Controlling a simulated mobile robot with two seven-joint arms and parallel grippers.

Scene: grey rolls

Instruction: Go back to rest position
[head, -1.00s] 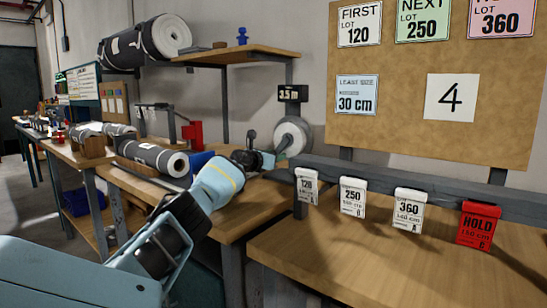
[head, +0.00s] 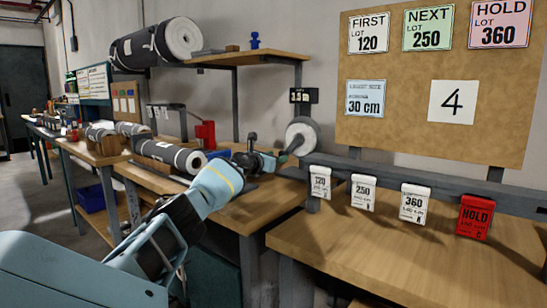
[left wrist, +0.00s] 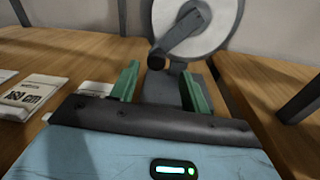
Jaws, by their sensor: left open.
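My left arm reaches in from the lower left of the head view. Its gripper (head: 283,158) is at the bench beside a white reel (head: 302,138) with a dark crank. In the left wrist view the two green fingers of the gripper (left wrist: 158,86) stand apart with nothing held between them. The reel (left wrist: 215,25) and its dark stand are just beyond the fingers there. Whether the fingers touch the stand cannot be told. My right gripper is not in view.
White tags (head: 363,192) and a red HOLD tag (head: 475,217) hang on a dark rail (head: 430,185) at the right. Grey rolls lie on the bench (head: 170,155) and on the shelf (head: 178,40). A board (head: 400,125) with lot signs is behind. The right bench (head: 380,250) is largely bare.

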